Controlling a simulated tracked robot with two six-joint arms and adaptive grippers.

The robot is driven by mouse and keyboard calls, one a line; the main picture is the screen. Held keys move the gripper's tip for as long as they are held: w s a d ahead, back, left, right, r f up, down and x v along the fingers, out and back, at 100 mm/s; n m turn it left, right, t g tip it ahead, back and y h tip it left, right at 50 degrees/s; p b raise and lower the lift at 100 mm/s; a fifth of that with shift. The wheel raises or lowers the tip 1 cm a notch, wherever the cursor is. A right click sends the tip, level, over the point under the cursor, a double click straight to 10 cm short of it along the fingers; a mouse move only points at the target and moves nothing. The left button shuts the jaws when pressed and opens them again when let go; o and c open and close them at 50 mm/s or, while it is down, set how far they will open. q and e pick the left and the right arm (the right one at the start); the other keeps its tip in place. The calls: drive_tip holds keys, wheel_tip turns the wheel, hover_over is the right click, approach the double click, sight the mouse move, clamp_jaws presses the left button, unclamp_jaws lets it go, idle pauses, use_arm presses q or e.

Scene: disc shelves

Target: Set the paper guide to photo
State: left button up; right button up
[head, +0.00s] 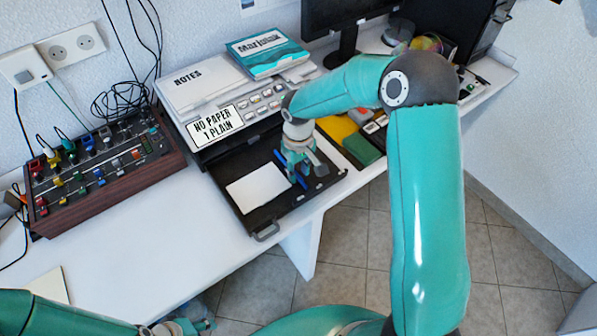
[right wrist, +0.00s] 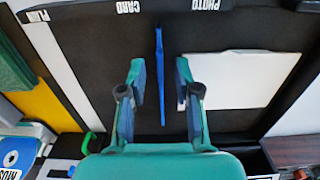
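The printer's dark tray (head: 225,172) is pulled out and holds a white sheet (head: 258,188). The blue paper guide (right wrist: 160,75) is a thin upright strip in the tray. In the right wrist view it stands between the CARD label (right wrist: 128,6) and the PHOTO label (right wrist: 205,4). My right gripper (right wrist: 161,75) is open, with one finger on each side of the guide and a gap on both sides. In the head view the right gripper (head: 298,178) is over the tray and partly hides the guide. My left gripper (head: 183,326) is barely visible at the bottom edge.
A Maribor book (head: 268,52) lies on top of the printer. A control panel with knobs (head: 98,165) stands to the left. Yellow and green blocks (head: 358,147) lie right of the tray. The front left table is mostly clear.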

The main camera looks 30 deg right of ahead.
drive_tip(key=shift+f, duration=0.65)
clamp_jaws()
